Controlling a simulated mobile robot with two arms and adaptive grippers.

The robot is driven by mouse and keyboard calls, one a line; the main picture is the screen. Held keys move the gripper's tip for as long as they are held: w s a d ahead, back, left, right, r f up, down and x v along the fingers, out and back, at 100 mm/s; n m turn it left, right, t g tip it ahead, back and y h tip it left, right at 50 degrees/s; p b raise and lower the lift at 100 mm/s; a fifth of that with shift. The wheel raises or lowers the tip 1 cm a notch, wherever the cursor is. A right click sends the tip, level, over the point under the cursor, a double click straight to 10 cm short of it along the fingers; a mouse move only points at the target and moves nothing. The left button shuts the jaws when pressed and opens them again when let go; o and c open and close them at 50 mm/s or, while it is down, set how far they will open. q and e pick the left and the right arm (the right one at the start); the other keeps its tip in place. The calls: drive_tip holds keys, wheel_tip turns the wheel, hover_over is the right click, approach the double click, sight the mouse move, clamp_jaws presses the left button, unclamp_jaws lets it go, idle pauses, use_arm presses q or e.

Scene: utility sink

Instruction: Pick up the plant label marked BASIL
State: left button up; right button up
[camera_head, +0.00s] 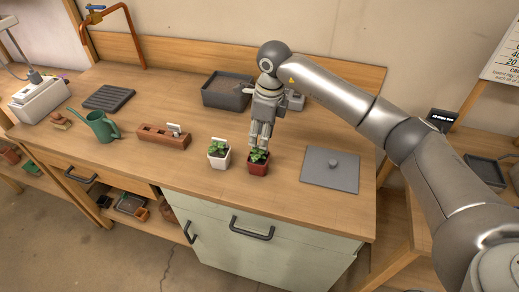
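My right gripper (260,145) points straight down over the plant in a red pot (258,168) on the workbench. Its fingertips are at the leaves, and I cannot tell whether it is open, shut, or holding something. A white pot (218,161) with a green plant stands just to the left, with a pale label (219,141) at its back. Another pale label (175,129) stands in a brown wooden block (160,140) further left. No writing on the labels is legible, so I cannot tell which is BASIL. My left gripper is not in view.
A dark tray (226,91) stands behind the gripper. A green watering can (100,125) and a ribbed dark mat (108,98) are at left. The bench's front edge runs close before the pots.

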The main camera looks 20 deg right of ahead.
sight(260, 155)
drive_tip(key=f+p, duration=0.1)
drive_tip(key=f, duration=0.1)
drive_tip(key=f+p, duration=0.1)
drive_tip(key=f, duration=0.1)
drive_tip(key=shift+w+a+f, duration=0.15)
drive_tip(key=shift+w, duration=0.05)
drive_tip(key=shift+f, duration=0.3)
drive_tip(key=shift+w+f, duration=0.1)
drive_tip(key=shift+f, duration=0.1)
drive_tip(key=c, duration=0.5)
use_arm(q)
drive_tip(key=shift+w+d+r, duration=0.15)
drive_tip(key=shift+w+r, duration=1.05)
use_arm(e)
clamp_jaws()
